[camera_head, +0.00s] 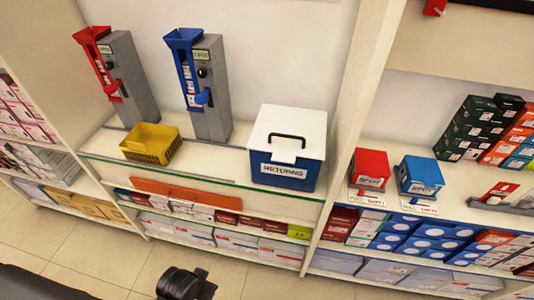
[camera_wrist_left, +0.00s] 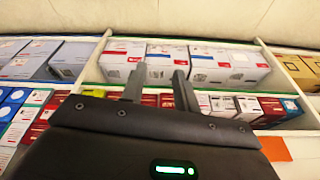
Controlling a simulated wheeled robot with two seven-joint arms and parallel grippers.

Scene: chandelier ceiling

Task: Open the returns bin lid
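The returns bin (camera_head: 283,174) is a blue box with a label on its front, standing on the glass-edged counter in the head view. Its white lid (camera_head: 302,122) is down on the box, with a black handle on top and a white tab over the front edge. In the left wrist view my left gripper (camera_wrist_left: 159,84) has its two dark fingers apart with nothing between them. It faces shelves of boxes, and the bin is not in that view. Black parts of my own body show at the bottom of the head view, well below the bin. My right gripper is not in view.
A yellow basket (camera_head: 151,143) and two grey dispensers, one with a red chute (camera_head: 92,42) and one with a blue chute (camera_head: 184,48), stand left of the bin. A shelf upright (camera_head: 345,130) rises close on its right. The counter just left of the bin is clear.

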